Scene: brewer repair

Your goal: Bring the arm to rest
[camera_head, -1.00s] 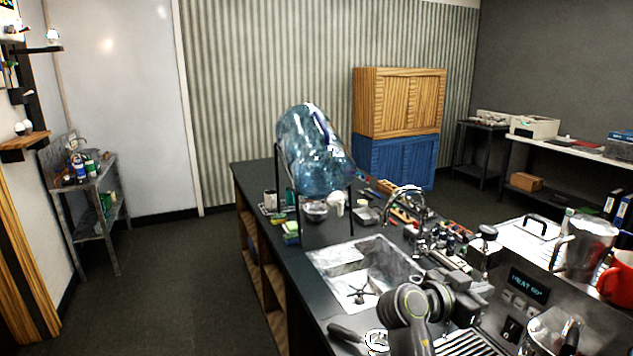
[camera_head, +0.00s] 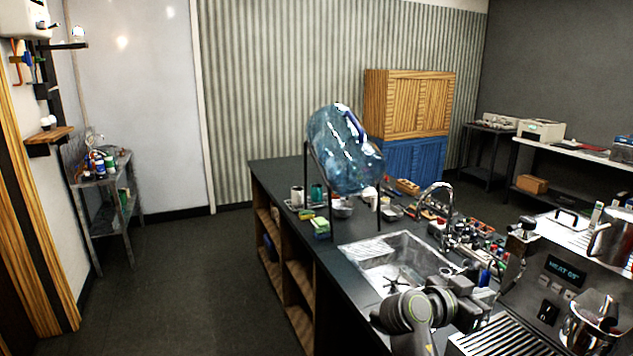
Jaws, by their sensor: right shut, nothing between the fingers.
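My right arm comes up from the bottom edge, and its right gripper (camera_head: 484,294) is over the counter between the sink and the coffee machine. The gripper is small and dark here, and its jaws are shut with nothing held. My left gripper is not in view.
The metal sink (camera_head: 358,252) lies just behind my arm, with a curved faucet (camera_head: 438,208) at its right. The coffee machine (camera_head: 548,285) stands close on the right. A large blue bottle (camera_head: 342,150) leans in a black stand. Small parts crowd the counter; floor at left is clear.

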